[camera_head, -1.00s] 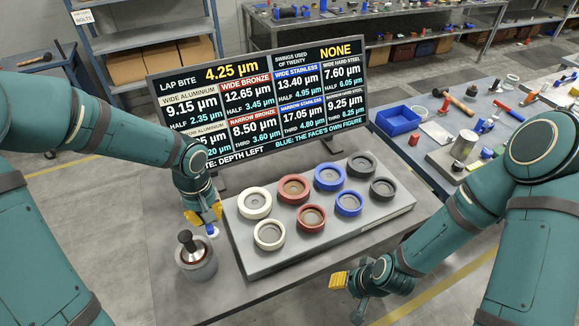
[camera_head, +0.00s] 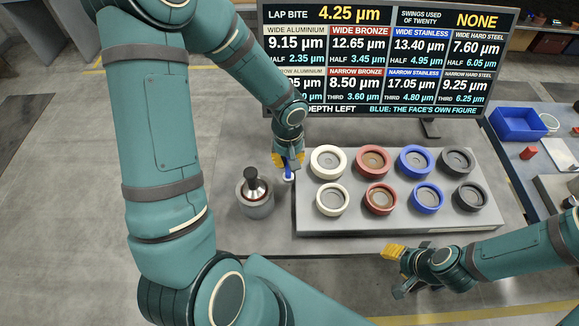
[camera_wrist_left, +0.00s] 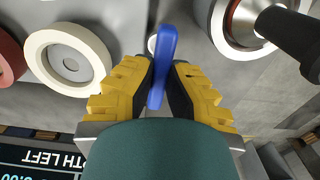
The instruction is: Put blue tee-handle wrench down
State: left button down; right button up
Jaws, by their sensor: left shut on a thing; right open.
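The blue tee-handle wrench (camera_wrist_left: 158,65) is between the yellow fingers of my left gripper (camera_wrist_left: 162,85), which is shut on it. In the head view my left gripper (camera_head: 288,160) is between the grey pot and the block, with the blue wrench (camera_head: 288,166) pointing down from it. A small white round piece (camera_head: 289,177) shows at the wrench's lower end; whether it touches the table cannot be told. My right gripper (camera_head: 397,268) is open and empty in front of the block.
A grey block (camera_head: 312,224) carries white, red, blue and dark rings in two rows. A grey pot (camera_head: 257,205) with a dark-knobbed plunger (camera_head: 252,182) stands left of it. A display board (camera_head: 385,60) stands behind. A blue bin (camera_head: 518,124) is on the right-hand bench.

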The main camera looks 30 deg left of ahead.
pick_arm(q)
notch_tip(320, 180, down, 4)
jog(key=shift+r, duration=0.2)
jog(key=shift+r, duration=0.1)
jog(key=shift+b, duration=0.4)
jog(key=c, duration=1.1)
grip_release()
jog(key=shift+c, duration=0.2)
